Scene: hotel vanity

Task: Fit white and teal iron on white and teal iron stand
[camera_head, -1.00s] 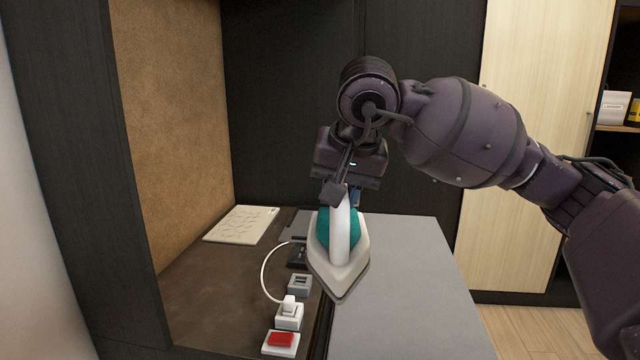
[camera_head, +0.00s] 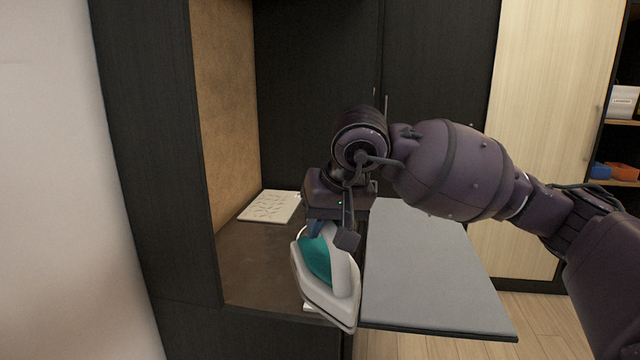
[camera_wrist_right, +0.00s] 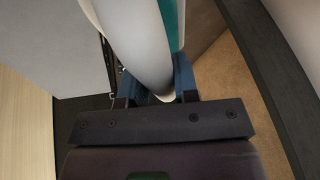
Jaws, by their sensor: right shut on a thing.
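The white and teal iron (camera_head: 317,262) hangs from my right gripper (camera_head: 333,232) in the head view. The gripper is shut on the white handle. The iron is tilted, its tip pointing down and toward the lower right, over the front edge of the brown counter. In the right wrist view, the blue fingers of the right gripper (camera_wrist_right: 155,88) sit on both sides of the iron's handle (camera_wrist_right: 140,45). My left gripper is not in view.
The grey board (camera_head: 430,270) lies to the right of the counter and is clear. A cream patterned pad (camera_head: 270,206) lies at the back of the brown counter (camera_head: 250,260). A dark cabinet side panel (camera_head: 160,150) stands at left.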

